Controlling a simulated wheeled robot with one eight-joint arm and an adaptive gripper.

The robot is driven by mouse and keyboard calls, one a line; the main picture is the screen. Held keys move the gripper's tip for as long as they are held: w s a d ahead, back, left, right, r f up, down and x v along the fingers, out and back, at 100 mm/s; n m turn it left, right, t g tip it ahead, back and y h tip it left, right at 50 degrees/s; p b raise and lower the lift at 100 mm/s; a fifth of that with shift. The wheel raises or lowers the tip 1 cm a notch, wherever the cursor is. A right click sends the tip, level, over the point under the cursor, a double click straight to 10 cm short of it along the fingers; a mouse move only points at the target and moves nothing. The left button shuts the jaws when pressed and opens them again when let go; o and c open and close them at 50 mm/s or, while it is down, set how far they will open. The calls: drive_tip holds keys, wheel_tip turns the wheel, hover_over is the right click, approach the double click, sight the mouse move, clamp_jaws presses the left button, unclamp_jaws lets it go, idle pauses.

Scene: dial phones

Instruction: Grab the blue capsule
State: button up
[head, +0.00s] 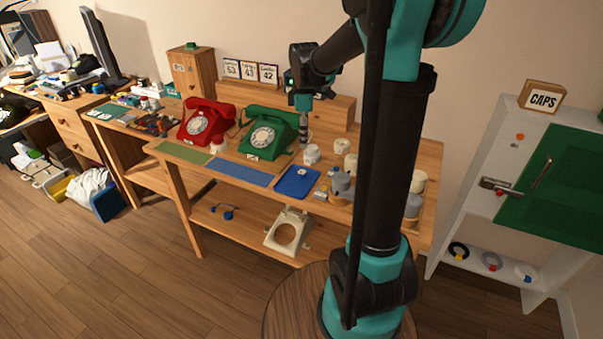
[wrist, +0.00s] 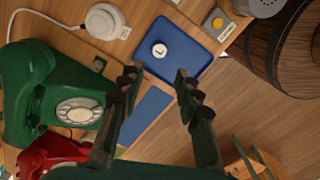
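I cannot pick out the blue capsule with certainty. A blue tray (head: 297,188) lies on the bench with a small white disc on it. In the wrist view the tray (wrist: 190,62) is ahead of my fingers, and the white disc (wrist: 159,50) bears a dark mark. A small blue item (head: 229,213) lies on the lower shelf, too small to make out. My gripper (wrist: 158,79) is open, its two fingers spread apart with nothing between them. In the head view it hangs above the bench, just right of the green phone (head: 267,134).
A red phone (head: 204,123) stands left of the green one. A blue mat (head: 241,173) lies in front of them. White and grey cylinders crowd the bench's right side. A white corded round part (wrist: 103,21) is near the tray. A wooden barrel (wrist: 282,48) stands beside the bench.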

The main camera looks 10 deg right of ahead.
hover_over(302, 172)
drive_tip(key=f, duration=0.8)
drive_tip(key=shift+d, duration=0.3)
drive_tip(key=shift+a+f, duration=0.15)
drive_tip(key=shift+f, duration=1.15)
drive_tip(key=shift+a+f, duration=0.15)
drive_tip(key=shift+f, duration=1.15)
drive_tip(key=c, duration=0.8)
drive_tip(key=shift+o, duration=0.2)
drive_tip(key=shift+r, duration=0.1)
